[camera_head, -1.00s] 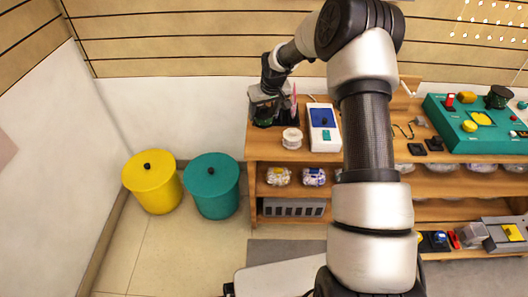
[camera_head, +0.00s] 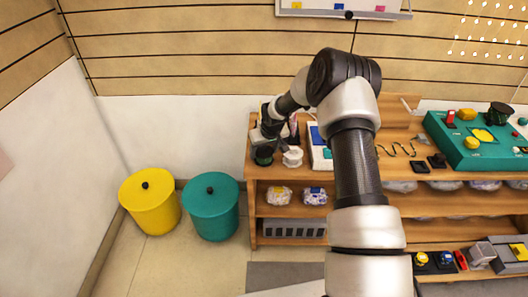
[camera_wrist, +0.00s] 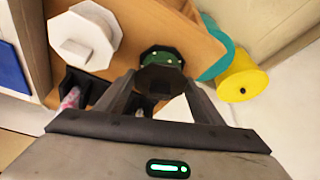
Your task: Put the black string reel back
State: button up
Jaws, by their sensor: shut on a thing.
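The black string reel (camera_wrist: 161,60), an octagonal spool with dark green string, is held between the fingertips of my gripper (camera_wrist: 160,82) in the wrist view. In the head view the reel (camera_head: 263,156) shows at the left end of the wooden workbench (camera_head: 345,167), just left of a white reel (camera_head: 292,158). My gripper (camera_head: 264,144) is shut on it from behind and above. I cannot tell whether the reel touches the bench top. The white reel also shows at the upper left of the wrist view (camera_wrist: 84,37), apart from the held reel.
A black holder (camera_wrist: 76,86) with something pink in it stands close to my gripper. A white and blue device (camera_head: 318,148) is right of the white reel. Yellow (camera_head: 151,203) and teal (camera_head: 211,208) bins stand on the floor left of the bench. Hooks (camera_head: 397,150) lie farther right.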

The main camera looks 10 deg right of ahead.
jog(key=shift+f, duration=0.3)
jog(key=o, duration=1.1)
jog(key=shift+r, duration=0.1)
jog(key=shift+r, duration=0.1)
